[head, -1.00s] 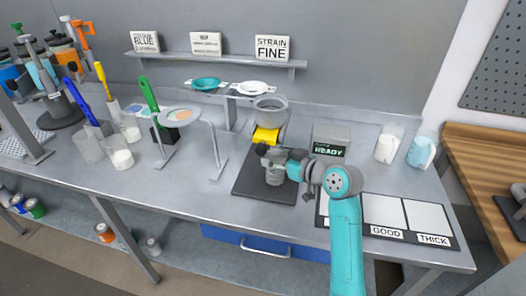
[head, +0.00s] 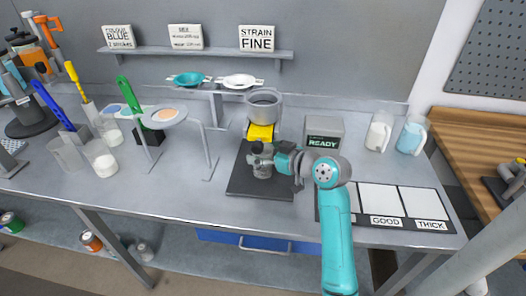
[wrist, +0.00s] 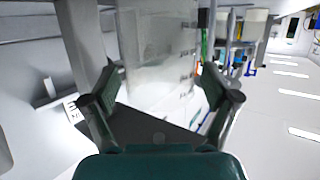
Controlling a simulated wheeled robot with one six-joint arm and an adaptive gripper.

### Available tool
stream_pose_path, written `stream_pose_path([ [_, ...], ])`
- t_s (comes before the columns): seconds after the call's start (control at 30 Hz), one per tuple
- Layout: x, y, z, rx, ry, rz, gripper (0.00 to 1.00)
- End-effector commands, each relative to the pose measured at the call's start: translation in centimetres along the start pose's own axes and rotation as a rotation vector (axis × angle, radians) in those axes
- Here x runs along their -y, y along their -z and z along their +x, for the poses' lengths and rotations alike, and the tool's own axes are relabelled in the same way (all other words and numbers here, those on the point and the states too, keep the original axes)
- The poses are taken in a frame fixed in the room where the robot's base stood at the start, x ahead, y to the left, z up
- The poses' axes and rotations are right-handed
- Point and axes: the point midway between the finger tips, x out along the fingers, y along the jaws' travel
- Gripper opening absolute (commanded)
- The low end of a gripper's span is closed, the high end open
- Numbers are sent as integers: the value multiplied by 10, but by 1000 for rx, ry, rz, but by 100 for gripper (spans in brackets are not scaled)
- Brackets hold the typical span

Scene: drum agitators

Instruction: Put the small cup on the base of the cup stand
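The cup stand has a dark flat base (head: 243,182), a yellow part (head: 260,133) behind it and a grey ring-shaped vessel (head: 265,105) on top. The small clear cup (head: 263,172) appears upright over the base, its upper part hidden by my gripper (head: 258,155); exact contact with the base is hard to tell. In the wrist view the translucent, marked cup (wrist: 157,60) fills the space between the two fingers of my gripper (wrist: 162,85). The fingers are spread, with a narrow gap visible at the right side of the cup.
A box reading READY (head: 323,135) stands right of the stand. Two jugs (head: 378,132) stand further right, behind labelled white panels (head: 380,199). A round stand (head: 167,117) and clear cups (head: 101,158) are to the left. Bare bench lies left of the base.

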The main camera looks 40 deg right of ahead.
Motion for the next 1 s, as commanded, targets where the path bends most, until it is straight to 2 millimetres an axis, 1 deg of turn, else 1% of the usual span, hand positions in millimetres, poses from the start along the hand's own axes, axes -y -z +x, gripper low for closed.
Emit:
stream_pose_path([
  [0.2,0,3,-1,-1,0,-1,87],
  [0.27,-1,3,-5,-1,-2,0,87],
  [0.37,-1,2,-18,0,-3,1,87],
  [0.7,-2,2,-85,-1,-5,1,87],
  [0.8,-1,2,-100,0,-4,0,87],
  [0.9,-1,3,-111,-1,-3,0,87],
  [1.0,-1,2,-118,0,-2,0,87],
])
